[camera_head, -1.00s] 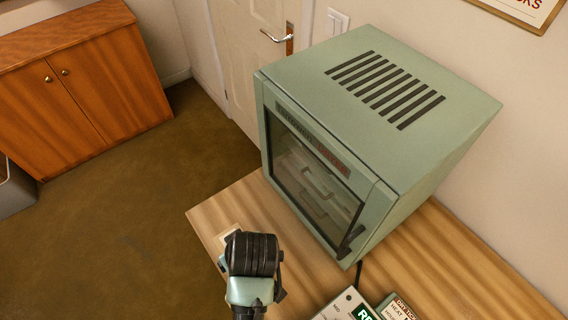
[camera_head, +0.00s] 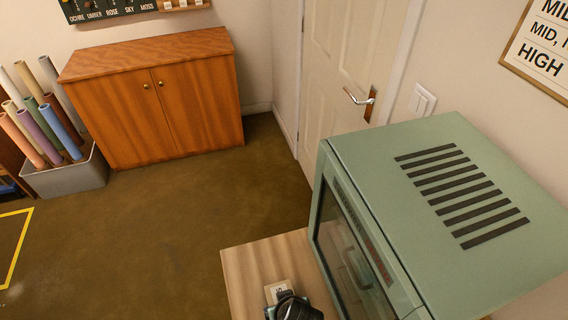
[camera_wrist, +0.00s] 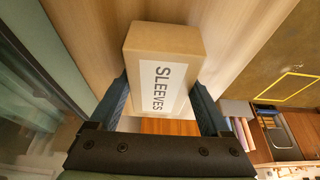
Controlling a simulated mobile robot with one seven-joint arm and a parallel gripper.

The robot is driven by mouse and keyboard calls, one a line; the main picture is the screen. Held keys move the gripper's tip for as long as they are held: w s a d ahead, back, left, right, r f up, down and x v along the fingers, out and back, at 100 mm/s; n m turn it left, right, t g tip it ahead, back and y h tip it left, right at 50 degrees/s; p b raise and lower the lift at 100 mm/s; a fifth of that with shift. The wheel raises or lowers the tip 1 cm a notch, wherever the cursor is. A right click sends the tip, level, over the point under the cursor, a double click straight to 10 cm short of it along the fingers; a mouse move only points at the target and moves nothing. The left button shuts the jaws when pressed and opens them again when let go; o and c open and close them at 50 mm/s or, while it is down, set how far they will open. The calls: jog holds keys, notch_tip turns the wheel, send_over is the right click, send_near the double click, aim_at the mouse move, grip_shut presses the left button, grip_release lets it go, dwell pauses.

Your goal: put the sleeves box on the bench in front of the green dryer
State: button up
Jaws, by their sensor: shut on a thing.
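The sleeves box (camera_wrist: 188,48) is a brown carton with a white label reading SLEEVES, in the wrist view. My gripper (camera_wrist: 160,100) is shut on it, with one blue finger on each side. In the head view only part of the box (camera_head: 278,291) shows, over the bench's near end beside my dark wrist. The green dryer (camera_head: 420,200) stands on the wooden bench (camera_head: 250,265) with its glass door towards the left. The bench surface shows behind the box in the wrist view. I cannot tell whether the box touches the bench.
A wooden cabinet (camera_head: 155,100) stands at the back wall, with a grey bin (camera_head: 65,180) of coloured rolls to its left. A white door (camera_head: 345,80) is behind the dryer. Open brown floor (camera_head: 150,230) lies left of the bench.

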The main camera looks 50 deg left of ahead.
jog(key=shift+f, duration=0.4)
jog(key=shift+f, duration=0.1)
jog(key=o, duration=1.3)
jog(key=shift+f, duration=0.1)
jog(key=shift+r, duration=0.3)
jog(key=v, duration=1.2)
jog(key=shift+s+d+f, duration=0.1)
jog(key=shift+f, duration=0.05)
